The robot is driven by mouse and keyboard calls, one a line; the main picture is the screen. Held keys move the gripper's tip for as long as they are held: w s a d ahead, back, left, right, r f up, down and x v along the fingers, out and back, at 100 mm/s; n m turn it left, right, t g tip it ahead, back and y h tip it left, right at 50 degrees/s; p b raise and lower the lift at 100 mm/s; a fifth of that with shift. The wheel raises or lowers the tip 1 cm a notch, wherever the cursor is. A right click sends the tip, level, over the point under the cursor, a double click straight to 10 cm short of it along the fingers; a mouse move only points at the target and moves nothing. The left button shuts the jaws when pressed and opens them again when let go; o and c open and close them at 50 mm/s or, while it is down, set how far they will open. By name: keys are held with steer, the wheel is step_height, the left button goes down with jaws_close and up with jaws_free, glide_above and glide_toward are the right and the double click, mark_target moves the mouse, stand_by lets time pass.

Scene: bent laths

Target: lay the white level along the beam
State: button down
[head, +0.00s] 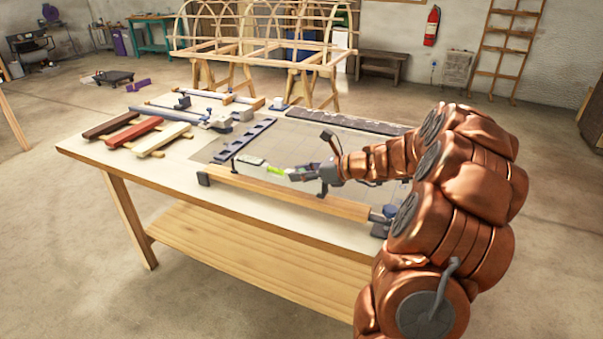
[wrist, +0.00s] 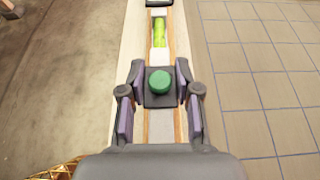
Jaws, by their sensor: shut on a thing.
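The white level (head: 252,160) has a dark end cap and a bright green vial. In the wrist view the level (wrist: 159,53) runs up the picture, with a dark grip block and a green knob (wrist: 160,82) on it. My gripper (head: 304,173) is shut on this block; its fingers (wrist: 160,95) stand on both sides of it. The wooden beam (head: 270,193) lies along the front edge of the bench. In the wrist view the beam (wrist: 160,126) shows under the level, roughly in line with it. I cannot tell whether they touch.
Behind lie a dark slotted strip (head: 245,140), a gridded mat (head: 310,141), red and cream laths (head: 162,139) and more clamps (head: 190,114).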

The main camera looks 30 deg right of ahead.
steer(key=shift+f, duration=0.7)
steer(key=c, duration=0.8)
jaws_free()
steer(key=shift+r, duration=0.6)
steer(key=v, duration=1.2)
steer(key=shift+s+f+b, duration=0.1)
steer(key=shift+b, duration=0.25)
